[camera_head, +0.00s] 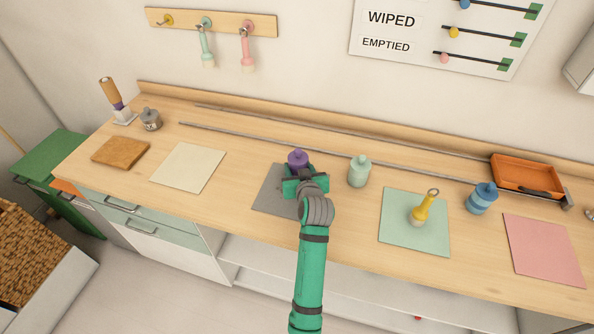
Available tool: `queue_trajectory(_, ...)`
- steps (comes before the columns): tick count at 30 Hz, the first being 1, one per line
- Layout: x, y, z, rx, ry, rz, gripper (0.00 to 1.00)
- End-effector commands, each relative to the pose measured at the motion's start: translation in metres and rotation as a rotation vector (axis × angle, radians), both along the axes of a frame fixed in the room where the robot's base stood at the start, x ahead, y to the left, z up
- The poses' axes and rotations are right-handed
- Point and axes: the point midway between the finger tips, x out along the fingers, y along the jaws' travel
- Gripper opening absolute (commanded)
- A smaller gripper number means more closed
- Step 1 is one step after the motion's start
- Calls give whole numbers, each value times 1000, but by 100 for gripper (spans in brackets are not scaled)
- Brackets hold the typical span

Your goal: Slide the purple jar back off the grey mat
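The purple jar (297,157) stands upright toward the back edge of the grey mat (268,195). Only its lid and upper part show; my gripper hides its base, so I cannot tell whether it rests on the mat. The grey mat lies flat on the counter, its right part covered by my arm. My gripper (300,181) is just in front of the jar, at the near side, close to or touching it. Its fingers are hidden behind the green gripper body.
A mint jar (359,171) stands close to the right of the purple jar. A thin rail (240,136) runs along the counter behind it. A cream mat (188,167) lies left.

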Motion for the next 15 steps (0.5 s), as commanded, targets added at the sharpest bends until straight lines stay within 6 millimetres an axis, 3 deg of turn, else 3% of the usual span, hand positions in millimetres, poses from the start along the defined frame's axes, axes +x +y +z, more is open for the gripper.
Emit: queue_trajectory(15,21,-7,1,0,-1,0,17)
